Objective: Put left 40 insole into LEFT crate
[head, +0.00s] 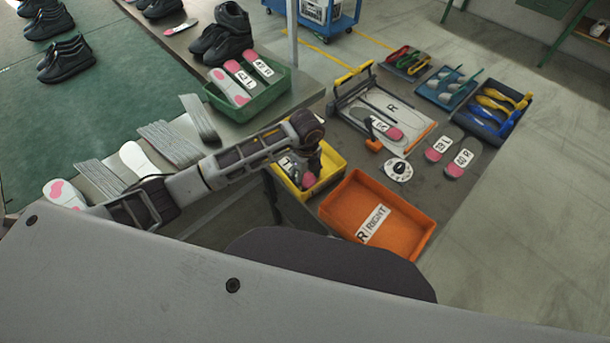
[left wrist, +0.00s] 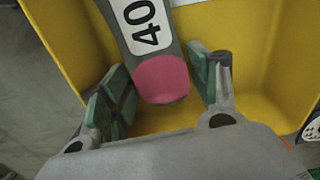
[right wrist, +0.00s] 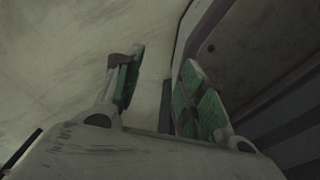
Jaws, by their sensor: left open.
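An insole (left wrist: 162,76) with a pink heel and a white label reading 40 is in the yellow crate (left wrist: 250,75). In the head view this crate (head: 337,165) stands left of the orange crate, and the insole's pink heel (head: 309,180) shows inside it. The L or R on the insole's label cannot be read. My left gripper (head: 298,172) is over the yellow crate. Its fingers (left wrist: 162,92) are open on either side of the insole, with gaps visible. My right gripper (right wrist: 158,95) is open and empty in its wrist view.
An orange crate (head: 330,208) marked RIGHT stands beside the yellow one. A clamp fixture (head: 360,105) holding an insole, a round dial (head: 397,169) and two labelled insoles (head: 438,149) lie behind. A green crate (head: 275,108) holds several insoles. Tool trays line the far edge.

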